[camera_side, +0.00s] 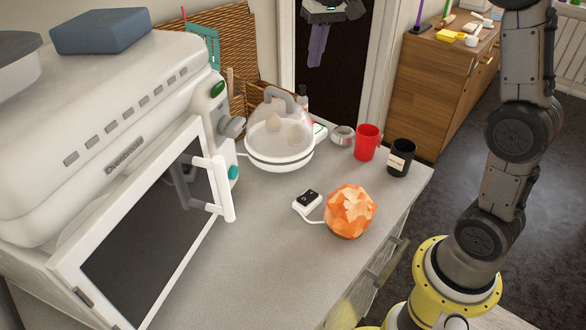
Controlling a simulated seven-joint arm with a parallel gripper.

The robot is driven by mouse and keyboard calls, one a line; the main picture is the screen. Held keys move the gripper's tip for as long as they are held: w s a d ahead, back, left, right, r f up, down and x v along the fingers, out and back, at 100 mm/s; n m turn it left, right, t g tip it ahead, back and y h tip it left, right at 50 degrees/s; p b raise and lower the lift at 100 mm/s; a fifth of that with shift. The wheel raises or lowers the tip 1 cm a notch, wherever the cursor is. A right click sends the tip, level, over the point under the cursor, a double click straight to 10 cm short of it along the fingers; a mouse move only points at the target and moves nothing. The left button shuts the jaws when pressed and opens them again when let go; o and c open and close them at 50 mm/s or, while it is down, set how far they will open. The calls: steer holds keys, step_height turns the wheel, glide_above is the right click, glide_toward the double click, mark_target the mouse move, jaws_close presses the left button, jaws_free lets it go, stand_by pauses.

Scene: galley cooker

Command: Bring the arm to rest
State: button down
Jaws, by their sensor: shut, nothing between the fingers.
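My arm rises at the right of the side view and leaves the picture at the top edge. No part of the arm visible here touches the cooker or the things on the counter.
A white oven (110,130) has its door (150,235) ajar over the counter (265,235). An egg cooker (279,155), red mug (367,142), black mug (401,158) and orange faceted lamp (349,211) stand there. The front counter is clear. A wooden cabinet (432,85) stands behind.

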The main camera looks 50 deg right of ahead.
steer(key=s+a+r+n+t, duration=0.1)
steer(key=s+a+r, duration=0.15)
steer(key=s, duration=0.55)
steer(key=s+a+r+n+t, duration=0.1)
steer(key=s+a, duration=0.3)
steer(key=s, duration=0.4)
steer(key=s+a+f+n+t, duration=0.1)
steer(key=s+f+n, duration=0.1)
steer(key=s+f, duration=0.9)
steer(key=shift+a+n, duration=0.25)
steer(key=shift+n, duration=0.15)
